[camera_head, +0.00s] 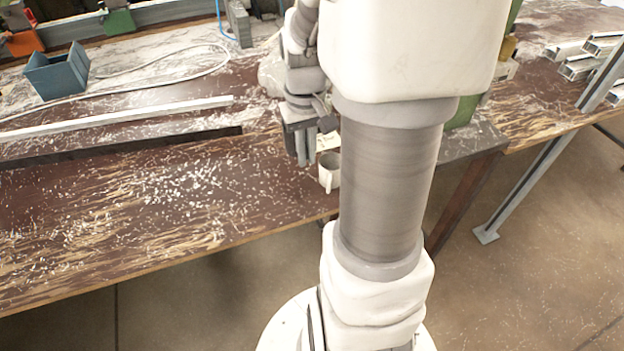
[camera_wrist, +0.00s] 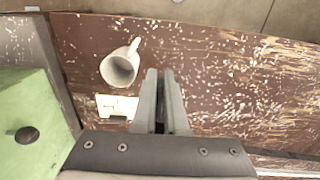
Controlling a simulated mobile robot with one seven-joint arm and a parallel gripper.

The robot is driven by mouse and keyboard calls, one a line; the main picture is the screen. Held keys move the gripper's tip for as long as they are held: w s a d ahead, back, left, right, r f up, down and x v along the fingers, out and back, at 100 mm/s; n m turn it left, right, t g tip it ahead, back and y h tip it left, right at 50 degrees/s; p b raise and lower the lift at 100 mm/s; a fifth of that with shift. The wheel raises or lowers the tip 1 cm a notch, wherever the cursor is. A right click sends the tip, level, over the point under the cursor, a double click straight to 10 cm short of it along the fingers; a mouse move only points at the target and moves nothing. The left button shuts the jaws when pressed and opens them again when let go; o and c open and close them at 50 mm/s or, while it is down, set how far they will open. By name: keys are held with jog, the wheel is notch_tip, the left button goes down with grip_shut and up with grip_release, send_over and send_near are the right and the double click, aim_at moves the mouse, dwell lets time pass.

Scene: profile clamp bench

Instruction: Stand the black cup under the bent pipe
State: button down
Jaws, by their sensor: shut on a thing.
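My gripper (camera_head: 304,158) is over the bench near its front edge, and its two grey fingers show close together in the wrist view (camera_wrist: 162,78). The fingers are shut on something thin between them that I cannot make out. I see no black cup in either view. A pale grey-white cup with a handle (camera_wrist: 119,67) stands left of the fingertips in the wrist view, apart from them. The same cup shows right of my gripper in the head view (camera_head: 329,172), partly hidden by my arm. I cannot pick out a bent pipe.
The brown bench (camera_head: 170,220) is strewn with pale shavings. A white bar (camera_head: 130,115) and a dark bar (camera_head: 120,148) lie at left, near a blue bin (camera_head: 57,72). A pale card (camera_wrist: 117,106) lies near the cup. A green machine part (camera_wrist: 32,125) stands at left in the wrist view.

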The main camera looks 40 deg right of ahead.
aim_at(309, 197)
jog(key=f+b, duration=0.1)
jog(key=f, duration=0.4)
jog(key=f+b, duration=0.1)
jog(key=f, duration=0.4)
jog(key=shift+s+d, duration=0.15)
jog(key=shift+s, duration=0.05)
jog(key=shift+f, duration=0.1)
jog(key=c, duration=1)
grip_release()
jog(key=shift+o, duration=0.2)
notch_tip(309, 197, up, 12)
jog(key=p, duration=0.2)
jog(key=shift+r, duration=0.2)
jog(key=shift+w, duration=0.1)
